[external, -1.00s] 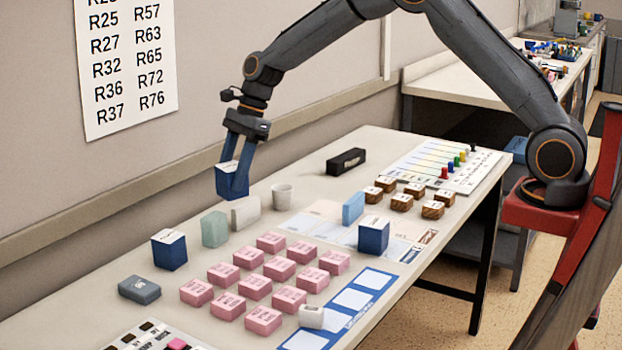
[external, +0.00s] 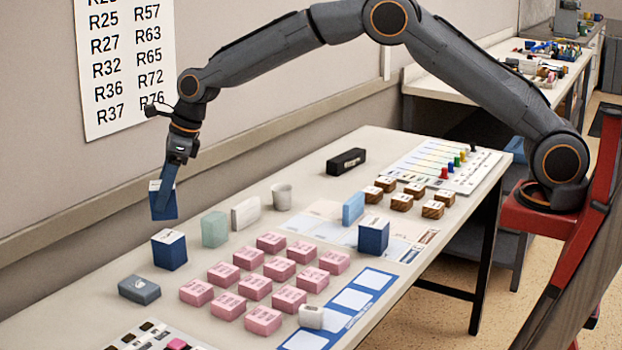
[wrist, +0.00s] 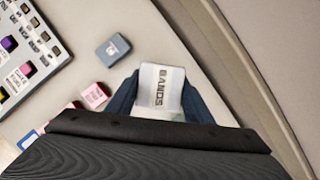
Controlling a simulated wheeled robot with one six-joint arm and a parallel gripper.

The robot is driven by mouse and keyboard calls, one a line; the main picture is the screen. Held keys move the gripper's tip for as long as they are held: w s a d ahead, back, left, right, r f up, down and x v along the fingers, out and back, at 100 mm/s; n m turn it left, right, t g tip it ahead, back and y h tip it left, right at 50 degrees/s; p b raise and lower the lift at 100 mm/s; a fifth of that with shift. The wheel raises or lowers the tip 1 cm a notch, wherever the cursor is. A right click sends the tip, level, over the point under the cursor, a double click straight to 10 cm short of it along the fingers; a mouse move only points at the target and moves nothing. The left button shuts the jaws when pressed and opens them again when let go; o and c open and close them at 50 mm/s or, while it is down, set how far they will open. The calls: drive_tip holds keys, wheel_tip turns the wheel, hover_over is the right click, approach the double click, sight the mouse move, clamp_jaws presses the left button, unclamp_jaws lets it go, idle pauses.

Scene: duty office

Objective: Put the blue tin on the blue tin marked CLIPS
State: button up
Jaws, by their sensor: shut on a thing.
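My gripper (external: 171,192) is shut on a blue tin (external: 157,203) with a white top and holds it in the air. In the wrist view its top (wrist: 162,88) reads BANDS. A second blue tin (external: 169,252) with a white top stands on the table, just below the held tin in the external picture, with a small gap between them. A third blue tin (external: 373,237) with a white top stands farther right, near the printed sheets. The markings on these two standing tins are too small to read, so I cannot tell which says CLIPS.
A grey-blue box (external: 139,289), a pale green block (external: 214,229) and a whitish block (external: 245,213) stand near the second tin. Several pink blocks (external: 255,287) fill the table's middle. A cup (external: 282,196) and a black case (external: 346,161) stand behind. The wall (external: 60,180) is close.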

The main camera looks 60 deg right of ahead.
sight(165, 213)
drive_tip(key=shift+f+p, duration=0.6)
drive_tip(key=shift+f, duration=1.85)
drive_tip(key=shift+f, duration=0.15)
drive_tip(key=o, duration=1.1)
drive_tip(key=shift+d+r, duration=0.1)
drive_tip(key=shift+r, duration=0.45)
drive_tip(key=b+v, duration=0.3)
drive_tip(key=v, duration=0.8)
drive_tip(key=shift+s, duration=0.15)
